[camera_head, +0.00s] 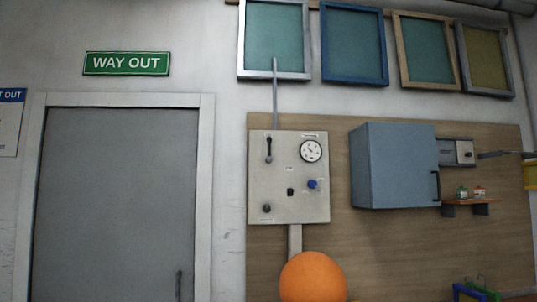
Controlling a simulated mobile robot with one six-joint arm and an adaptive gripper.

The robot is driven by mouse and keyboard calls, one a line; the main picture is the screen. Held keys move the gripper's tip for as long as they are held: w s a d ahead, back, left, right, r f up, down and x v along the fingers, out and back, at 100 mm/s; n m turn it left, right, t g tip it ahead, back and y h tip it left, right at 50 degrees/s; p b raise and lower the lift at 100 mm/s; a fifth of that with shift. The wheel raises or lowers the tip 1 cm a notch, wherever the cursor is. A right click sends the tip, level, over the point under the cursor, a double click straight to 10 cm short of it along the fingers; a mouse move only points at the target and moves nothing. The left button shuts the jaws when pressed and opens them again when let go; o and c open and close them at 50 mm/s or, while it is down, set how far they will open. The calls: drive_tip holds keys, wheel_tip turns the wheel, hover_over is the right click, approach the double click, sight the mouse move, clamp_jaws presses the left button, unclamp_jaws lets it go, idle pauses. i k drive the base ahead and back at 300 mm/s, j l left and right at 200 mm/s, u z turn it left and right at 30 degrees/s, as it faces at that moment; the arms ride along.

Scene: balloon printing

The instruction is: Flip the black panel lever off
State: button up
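A pale grey control panel (289,208) hangs on the wooden wall board, right of the door. A slim black lever (268,149) is at its upper left and stands upright, close to vertical. Its lower end looks thicker; I cannot tell which end is the pivot. A round white dial (311,151) is at the upper right. A small black knob (290,191), a blue knob (312,184) and a dark round knob (267,208) are lower on the panel. The small labels are too blurred to read. My gripper is not in view.
An orange balloon (313,277) is below the panel. A blue-grey cabinet (395,165) juts out to the right, with a small shelf (468,201) holding little jars beyond. A closed grey door (115,200) is on the left. The space before the panel looks clear.

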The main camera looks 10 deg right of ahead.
sight(270, 159)
drive_tip(key=i+j+z, duration=0.15)
drive_tip(key=i+j, duration=0.2)
drive_tip(key=i, duration=0.3)
drive_tip(key=i+j+z, duration=0.2)
drive_tip(key=i+j, duration=0.2)
drive_tip(key=i, duration=0.25)
drive_tip(key=i+j+z, duration=0.15)
drive_tip(key=i+j, duration=0.4)
drive_tip(key=i, duration=0.05)
